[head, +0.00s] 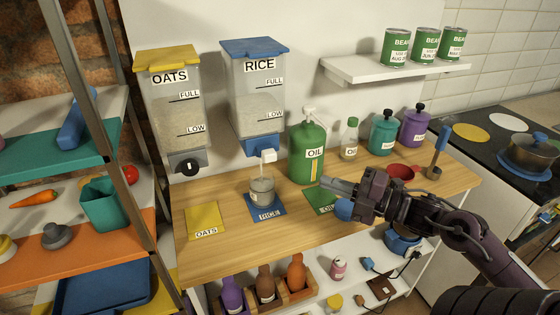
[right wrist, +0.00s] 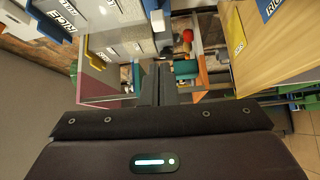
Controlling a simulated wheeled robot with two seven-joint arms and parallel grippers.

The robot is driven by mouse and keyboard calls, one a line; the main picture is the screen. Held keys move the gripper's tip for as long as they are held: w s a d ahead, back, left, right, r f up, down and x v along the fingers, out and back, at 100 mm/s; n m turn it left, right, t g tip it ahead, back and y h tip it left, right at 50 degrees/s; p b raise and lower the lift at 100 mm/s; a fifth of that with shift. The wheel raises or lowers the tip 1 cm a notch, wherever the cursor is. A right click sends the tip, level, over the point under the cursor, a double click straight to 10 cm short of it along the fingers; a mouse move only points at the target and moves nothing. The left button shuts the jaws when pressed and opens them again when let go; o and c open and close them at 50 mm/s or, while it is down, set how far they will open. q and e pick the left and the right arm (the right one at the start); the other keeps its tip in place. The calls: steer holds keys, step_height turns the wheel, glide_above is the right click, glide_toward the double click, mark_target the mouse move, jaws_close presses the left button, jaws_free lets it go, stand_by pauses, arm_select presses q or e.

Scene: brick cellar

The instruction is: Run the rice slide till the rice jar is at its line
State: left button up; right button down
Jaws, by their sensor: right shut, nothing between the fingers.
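The rice dispenser (head: 257,95) is a clear bin with a blue lid, labelled RICE, on the wall. Its grain sits around the LOW mark. Its white slide (head: 267,156) sticks out at the blue spout. A thin pale stream shows between the spout and the rice jar (head: 262,192). The clear jar stands upright on the blue RICE mat (head: 267,212) with pale contents; I cannot make out its line. My right gripper (head: 328,183) is shut and empty, right of the jar and apart from it and the slide. Its fingers (right wrist: 166,85) show together in the right wrist view. My left gripper is out of view.
The oats dispenser (head: 172,105) hangs left of the rice, above the yellow OATS mat (head: 204,221). A green oil can (head: 307,150), a small bottle (head: 349,139), teal and purple canisters and a red bowl (head: 400,172) line the counter. The counter between the two mats is clear.

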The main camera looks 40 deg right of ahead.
steer(key=n+y, duration=0.1)
steer(key=g+p, duration=0.1)
steer(key=p, duration=0.2)
glide_toward(267, 159)
steer(key=w+a, duration=0.3)
steer(key=a, duration=0.1)
steer(key=shift+w+d+f+n, duration=0.1)
steer(key=shift+w+d+n, duration=0.1)
steer(key=shift+w, duration=0.3)
steer(key=shift+w+d+n, duration=0.1)
steer(key=shift+w+d, duration=0.1)
steer(key=shift+w, duration=0.35)
